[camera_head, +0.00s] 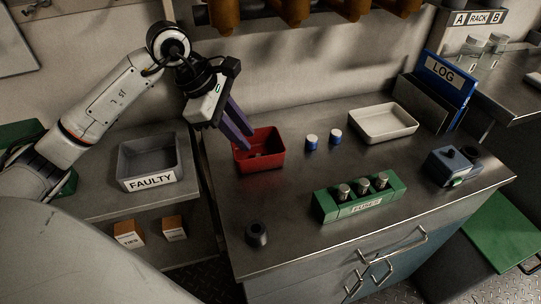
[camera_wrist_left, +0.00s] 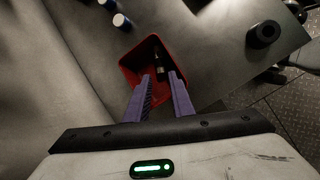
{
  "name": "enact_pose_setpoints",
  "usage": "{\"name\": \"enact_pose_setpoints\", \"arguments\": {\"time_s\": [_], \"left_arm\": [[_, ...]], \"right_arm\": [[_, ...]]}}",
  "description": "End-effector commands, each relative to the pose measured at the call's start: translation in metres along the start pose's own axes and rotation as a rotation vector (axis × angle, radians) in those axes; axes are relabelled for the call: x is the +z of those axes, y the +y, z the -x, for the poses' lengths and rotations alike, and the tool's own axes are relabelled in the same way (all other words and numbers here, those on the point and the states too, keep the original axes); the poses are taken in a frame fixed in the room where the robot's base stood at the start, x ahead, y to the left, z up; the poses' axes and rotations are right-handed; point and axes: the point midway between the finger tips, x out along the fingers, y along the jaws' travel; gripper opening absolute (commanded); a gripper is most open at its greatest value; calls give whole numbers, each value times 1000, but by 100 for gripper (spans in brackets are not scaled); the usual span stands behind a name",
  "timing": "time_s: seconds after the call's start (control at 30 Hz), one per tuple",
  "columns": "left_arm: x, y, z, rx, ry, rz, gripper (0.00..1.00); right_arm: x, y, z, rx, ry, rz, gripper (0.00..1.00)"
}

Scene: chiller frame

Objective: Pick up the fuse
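My left gripper (camera_head: 245,140) is above the left side of a red bin (camera_head: 272,144), its purple fingers pointing down. In the left wrist view the fingers (camera_wrist_left: 158,78) are apart with nothing between them. A small dark cylindrical piece (camera_wrist_left: 159,55), possibly a fuse, lies inside the red bin (camera_wrist_left: 129,73), just beyond the fingertips in that view. A gripper finger partly hides the bin in the head view. Several silver-topped fuses (camera_head: 343,191) stand in the green block (camera_head: 328,212) labelled FUSES, right of the bin. My right gripper is out of view.
Two blue-and-white cylinders (camera_head: 311,141) stand right of the bin, with a white tray (camera_head: 408,124) behind. A dark ring-like piece (camera_head: 257,234) is near the front edge. A grey FAULTY bin (camera_head: 133,163) is at left; a blue-grey device (camera_head: 451,166) is at right.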

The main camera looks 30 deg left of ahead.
Motion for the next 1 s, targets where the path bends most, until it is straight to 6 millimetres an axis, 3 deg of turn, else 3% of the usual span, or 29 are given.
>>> {"name": "enact_pose_setpoints", "arguments": {"time_s": [0.27, 0.53, 0.83, 0.97, 1.0], "left_arm": [[1, -1, -26, -4, -4, 2, 21], [0, -2, -64, -3, -6, 3, 21], [-1, -3, -72, -3, -2, 2, 21], [-1, -3, -72, -4, -2, 3, 1], [-1, -3, -72, -4, -1, 3, 0]], "right_arm": [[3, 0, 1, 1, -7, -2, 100], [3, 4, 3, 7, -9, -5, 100], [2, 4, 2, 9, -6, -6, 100], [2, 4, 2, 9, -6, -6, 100], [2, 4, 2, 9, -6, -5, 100]]}}
